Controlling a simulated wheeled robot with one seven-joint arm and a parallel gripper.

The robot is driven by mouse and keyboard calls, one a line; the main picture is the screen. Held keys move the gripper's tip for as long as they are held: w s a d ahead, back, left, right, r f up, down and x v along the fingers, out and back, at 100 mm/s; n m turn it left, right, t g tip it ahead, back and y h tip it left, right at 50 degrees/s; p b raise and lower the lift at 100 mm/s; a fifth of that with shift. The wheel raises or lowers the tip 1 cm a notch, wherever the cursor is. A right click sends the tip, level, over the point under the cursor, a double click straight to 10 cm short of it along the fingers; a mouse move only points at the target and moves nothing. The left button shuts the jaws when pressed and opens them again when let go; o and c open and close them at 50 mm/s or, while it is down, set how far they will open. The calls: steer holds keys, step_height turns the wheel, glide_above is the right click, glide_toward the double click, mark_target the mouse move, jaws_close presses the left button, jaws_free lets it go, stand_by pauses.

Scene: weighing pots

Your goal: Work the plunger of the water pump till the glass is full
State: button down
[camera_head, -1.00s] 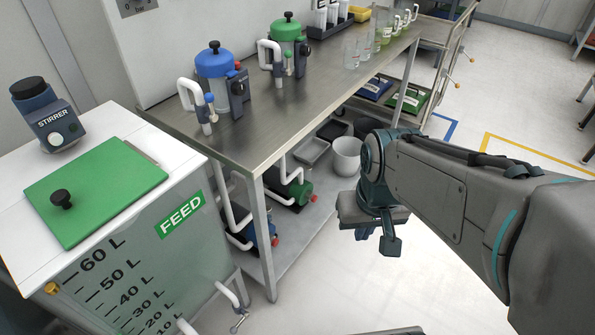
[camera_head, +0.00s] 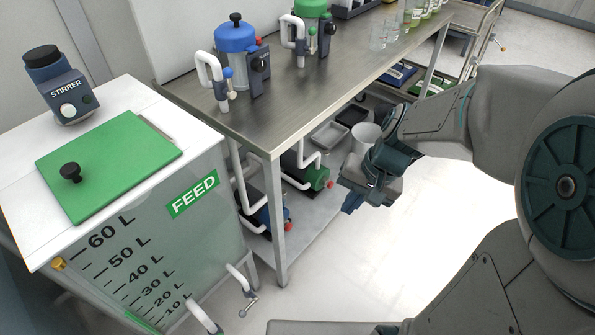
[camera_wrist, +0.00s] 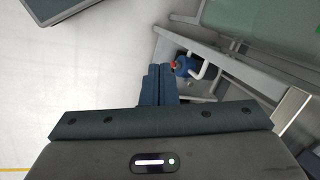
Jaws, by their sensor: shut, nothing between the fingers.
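Two lidded units stand on the steel bench: one with a blue lid and black knob (camera_head: 236,40), one with a green lid (camera_head: 310,9), each with a white curved spout pipe. I cannot tell which is the water pump. Clear glasses (camera_head: 378,36) stand further back on the bench; no glass shows under the blue unit's spout. My gripper (camera_head: 351,201) is off the bench's front edge, below its top, over the floor and apart from both units. In the wrist view its fingers (camera_wrist: 159,70) are together and empty.
The steel bench (camera_head: 290,105) has clear space in front of the units. A white FEED tank (camera_head: 150,250) with a green lid and a stirrer (camera_head: 56,85) stands at left. Below the bench are a blue pump body (camera_wrist: 184,66), a green one (camera_head: 318,176) and a white bucket (camera_head: 365,137).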

steer(key=w+a+f+m+t+y+b, duration=0.1)
steer(key=w+a+f+m+y+b, duration=0.2)
steer(key=w+f+m, duration=0.6)
steer(key=w+a+f+m+t+y+b, duration=0.1)
steer(key=w+a+f+m+y+b, duration=0.2)
steer(key=w+f, duration=0.8)
step_height(320, 180, down, 30)
steer(key=d+m+t+h+b, duration=0.2)
steer(key=m+t+b, duration=0.1)
steer(key=m, duration=0.7)
steer(key=shift+w+d+m+t, duration=0.2)
steer(key=shift+m+t, duration=0.1)
steer(key=shift+t, duration=0.1)
steer(key=b, duration=0.6)
glide_toward(290, 229)
steer(key=x, duration=0.5)
steer(key=shift+s+d+f, duration=0.1)
steer(key=shift+f, duration=0.45)
steer(key=shift+w+a+r, duration=0.15)
steer(key=shift+w+a, duration=0.2)
